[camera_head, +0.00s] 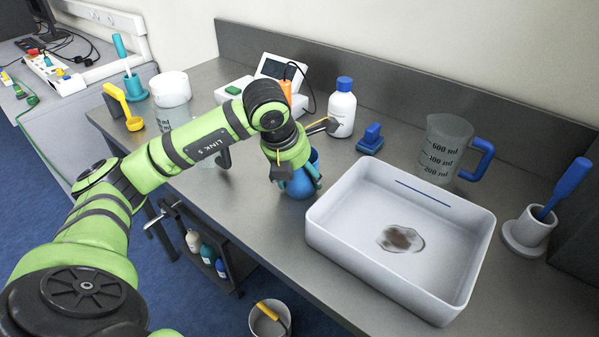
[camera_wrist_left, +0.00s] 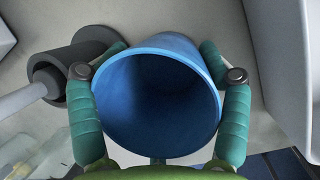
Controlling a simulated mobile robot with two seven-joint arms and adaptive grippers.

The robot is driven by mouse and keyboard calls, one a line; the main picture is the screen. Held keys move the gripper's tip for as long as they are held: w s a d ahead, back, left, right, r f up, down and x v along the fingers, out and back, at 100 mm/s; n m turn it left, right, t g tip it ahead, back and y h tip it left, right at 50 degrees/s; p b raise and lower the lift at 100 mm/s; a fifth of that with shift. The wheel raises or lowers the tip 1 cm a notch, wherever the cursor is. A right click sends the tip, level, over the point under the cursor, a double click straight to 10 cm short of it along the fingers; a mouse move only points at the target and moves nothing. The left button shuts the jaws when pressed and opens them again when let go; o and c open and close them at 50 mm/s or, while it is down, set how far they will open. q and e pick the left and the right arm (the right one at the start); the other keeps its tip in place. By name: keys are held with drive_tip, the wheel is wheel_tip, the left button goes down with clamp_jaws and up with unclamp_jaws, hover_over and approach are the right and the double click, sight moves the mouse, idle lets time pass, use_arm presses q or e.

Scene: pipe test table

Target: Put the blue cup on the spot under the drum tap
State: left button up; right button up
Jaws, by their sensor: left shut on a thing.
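My left gripper (camera_head: 298,184) is shut on the blue cup (camera_head: 300,186). In the left wrist view the cup (camera_wrist_left: 158,95) shows its open mouth and looks empty, with teal fingers on both sides. The cup is over the bench, just left of the white tray; I cannot tell whether its base touches the bench. I cannot make out a tap or a marked spot; my arm hides part of that area. My right gripper is not in view.
The white tray (camera_head: 330,228) holds a brown wet patch. Behind it stand a white bottle (camera_head: 342,108), a blue block-like item (camera_head: 371,138) and a measuring jug (camera_head: 440,148). A dark grey cylindrical object (camera_wrist_left: 68,68) lies left of the cup in the wrist view.

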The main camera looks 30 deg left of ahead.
use_arm(q)
drive_tip(key=shift+w+r, duration=0.1)
drive_tip(key=shift+r, duration=0.3)
wheel_tip(320, 180, up, 3)
drive_tip(key=shift+r+b, duration=0.1)
drive_tip(key=shift+b, duration=0.25)
drive_tip(key=s+d+r, duration=0.6)
drive_tip(key=s+d, duration=0.1)
drive_tip(key=shift+s+d+r, duration=0.1)
drive_tip(key=shift+d, duration=0.1)
drive_tip(key=shift+s+d+r, duration=0.3)
drive_tip(key=shift+s+d, duration=0.15)
drive_tip(key=shift+s, duration=0.1)
